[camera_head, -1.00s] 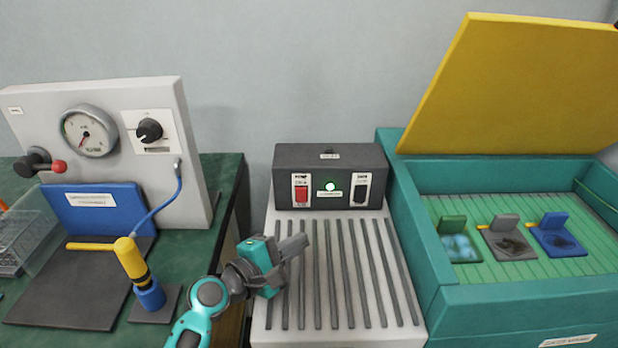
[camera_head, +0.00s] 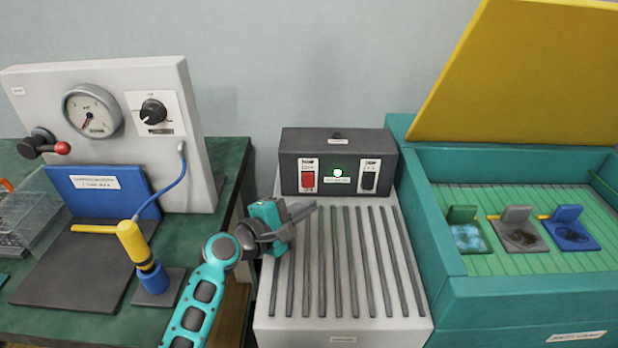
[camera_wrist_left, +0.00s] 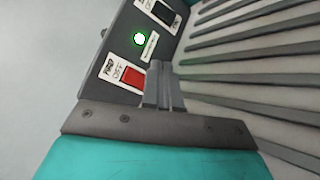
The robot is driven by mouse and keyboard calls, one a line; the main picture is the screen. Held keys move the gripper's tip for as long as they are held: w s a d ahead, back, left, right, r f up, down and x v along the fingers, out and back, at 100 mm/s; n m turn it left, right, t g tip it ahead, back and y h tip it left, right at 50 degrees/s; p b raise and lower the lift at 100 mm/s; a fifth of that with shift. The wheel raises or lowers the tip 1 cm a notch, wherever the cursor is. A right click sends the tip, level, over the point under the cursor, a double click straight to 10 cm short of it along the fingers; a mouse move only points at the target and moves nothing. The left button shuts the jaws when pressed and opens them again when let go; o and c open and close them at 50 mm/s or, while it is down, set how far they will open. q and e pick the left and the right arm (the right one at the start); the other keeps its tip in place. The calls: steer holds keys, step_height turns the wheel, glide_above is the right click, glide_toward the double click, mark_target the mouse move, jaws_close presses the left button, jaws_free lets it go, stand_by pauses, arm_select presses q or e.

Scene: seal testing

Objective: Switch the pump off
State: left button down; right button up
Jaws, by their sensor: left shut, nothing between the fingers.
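A dark grey control box (camera_head: 336,148) stands at the back of a ribbed grey bench. On its front are a red rocker switch (camera_head: 307,180) at left, a lit green lamp (camera_head: 338,173) in the middle and a black switch (camera_head: 369,181) at right. In the left wrist view the red switch (camera_wrist_left: 131,78) has a label that reads PUMP, with OFF beside it. My left gripper (camera_head: 306,210) is shut and empty. Its fingertips (camera_wrist_left: 158,76) point at the box front, just below the red switch; I cannot tell whether they touch it. My right gripper is out of view.
The ribbed bench top (camera_head: 345,265) is clear.

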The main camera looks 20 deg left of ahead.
mark_target(304, 186)
arm_select(q)
steer(key=w, duration=0.1)
steer(key=w+a, duration=0.1)
steer(key=w, duration=0.1)
steer(key=shift+w+r+b, duration=0.15)
steer(key=shift+w+b, duration=0.05)
steer(key=shift+b, duration=0.1)
steer(key=shift+w+a+r, duration=0.1)
steer(key=shift+w+a, duration=0.05)
steer(key=shift+w, duration=0.35)
steer(key=shift+w+r, duration=0.1)
steer(key=shift+w, duration=0.1)
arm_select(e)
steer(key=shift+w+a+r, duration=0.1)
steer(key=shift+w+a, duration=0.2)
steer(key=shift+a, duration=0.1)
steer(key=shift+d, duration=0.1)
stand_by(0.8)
arm_select(q)
steer(key=shift+w+a, duration=0.15)
steer(key=shift+w, duration=0.25)
steer(key=shift+w+a, duration=0.1)
steer(key=shift+w, duration=0.15)
stand_by(0.6)
steer(key=shift+s, duration=0.15)
